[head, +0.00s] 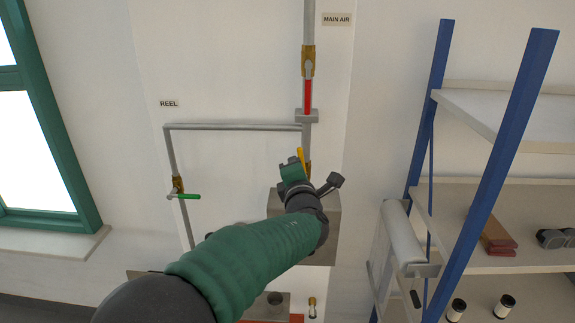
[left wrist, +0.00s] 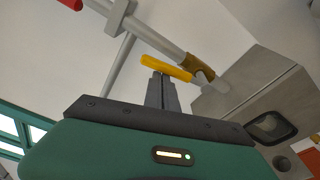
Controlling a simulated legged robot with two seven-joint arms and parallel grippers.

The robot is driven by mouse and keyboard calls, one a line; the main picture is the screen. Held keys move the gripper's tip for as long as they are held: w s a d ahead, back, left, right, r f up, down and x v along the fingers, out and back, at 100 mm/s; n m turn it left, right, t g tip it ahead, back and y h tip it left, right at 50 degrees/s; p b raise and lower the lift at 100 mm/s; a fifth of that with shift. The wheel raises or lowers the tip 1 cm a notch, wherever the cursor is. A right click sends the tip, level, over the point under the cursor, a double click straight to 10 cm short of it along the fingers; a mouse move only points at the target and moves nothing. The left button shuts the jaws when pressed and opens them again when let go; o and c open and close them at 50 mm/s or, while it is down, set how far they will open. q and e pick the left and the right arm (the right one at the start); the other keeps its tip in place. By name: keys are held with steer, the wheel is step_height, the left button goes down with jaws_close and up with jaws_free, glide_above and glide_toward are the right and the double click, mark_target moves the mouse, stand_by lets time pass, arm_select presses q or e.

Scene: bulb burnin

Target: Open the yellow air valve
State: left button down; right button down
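The yellow valve handle (head: 300,158) sits on the vertical pipe below the red handle in the head view. In the left wrist view the yellow handle (left wrist: 165,68) slants beside its brass valve body (left wrist: 203,74). My left gripper (left wrist: 160,82) has its fingers side by side with no clear gap. Their tips are right at the yellow handle; whether they touch it I cannot tell. In the head view my left gripper (head: 293,165) is just below the handle and hides part of the valve. My right gripper is not in view.
The red MAIN AIR handle (head: 308,97) is above, and the green REEL handle (head: 184,196) is at left. A grey box (left wrist: 258,98) is close at the right of the fingers. A blue-posted shelf (head: 520,110) stands at right.

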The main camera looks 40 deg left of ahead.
arm_select(q)
steer(key=shift+w+d+r, duration=0.2)
steer(key=shift+d+r, duration=0.05)
steer(key=shift+d, duration=0.15)
steer(key=shift+w+r, duration=0.1)
stand_by(0.5)
